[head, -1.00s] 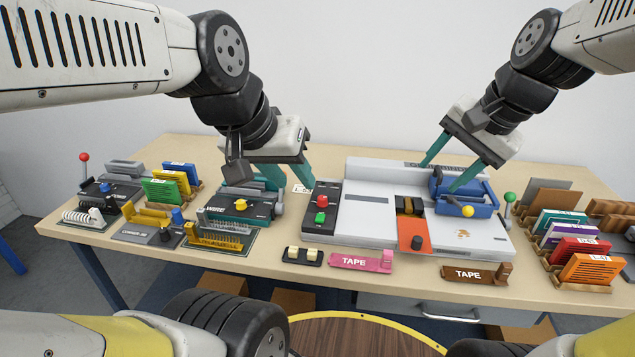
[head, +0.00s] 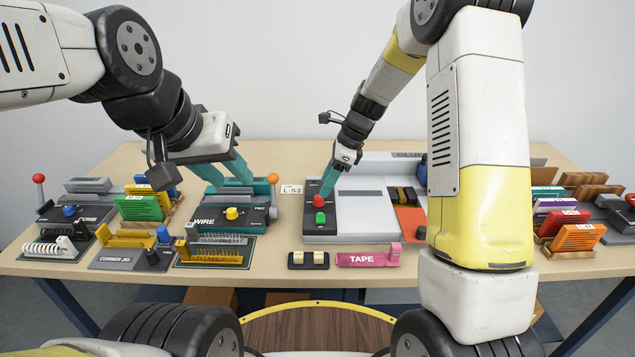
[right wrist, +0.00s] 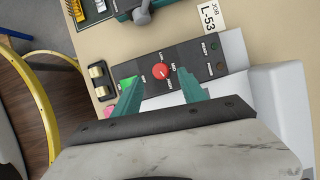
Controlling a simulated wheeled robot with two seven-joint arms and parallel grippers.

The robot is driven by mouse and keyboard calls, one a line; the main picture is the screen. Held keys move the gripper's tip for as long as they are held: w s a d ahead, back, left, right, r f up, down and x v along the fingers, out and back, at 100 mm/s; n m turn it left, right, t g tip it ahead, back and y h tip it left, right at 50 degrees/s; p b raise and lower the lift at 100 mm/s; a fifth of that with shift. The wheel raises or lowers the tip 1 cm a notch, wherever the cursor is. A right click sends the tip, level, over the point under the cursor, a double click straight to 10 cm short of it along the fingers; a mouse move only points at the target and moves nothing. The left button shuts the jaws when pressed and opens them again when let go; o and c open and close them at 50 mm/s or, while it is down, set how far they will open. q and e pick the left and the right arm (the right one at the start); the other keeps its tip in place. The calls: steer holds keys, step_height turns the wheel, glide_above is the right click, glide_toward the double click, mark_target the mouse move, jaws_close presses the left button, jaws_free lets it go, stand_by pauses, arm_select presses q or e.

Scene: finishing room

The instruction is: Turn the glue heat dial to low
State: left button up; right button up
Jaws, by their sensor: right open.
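The red dial (head: 319,202) sits on the dark control panel (head: 311,228) at the left end of the grey glue machine (head: 365,217). In the right wrist view the red dial (right wrist: 162,71) has small printed labels around it. Its setting is too small to read surely. My right gripper (head: 328,184) is over the panel, pointing down. In the right wrist view its open teal fingers (right wrist: 163,91) are on either side of the dial's near side, without visible contact. My left gripper (head: 236,172) is open above the back of the wire machine (head: 208,213), apparently empty.
A green button (head: 320,218) is just in front of the dial. A job card (head: 292,190) lies to the panel's left. A black two-switch block (head: 308,260) and pink tape holder (head: 362,259) are in front. My right arm hides part of the machine's right side.

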mark_target(319, 200)
steer(key=x, duration=0.4)
steer(key=shift+a+f, duration=0.15)
steer(key=shift+f, duration=0.25)
steer(key=shift+c, duration=0.2)
jaws_close()
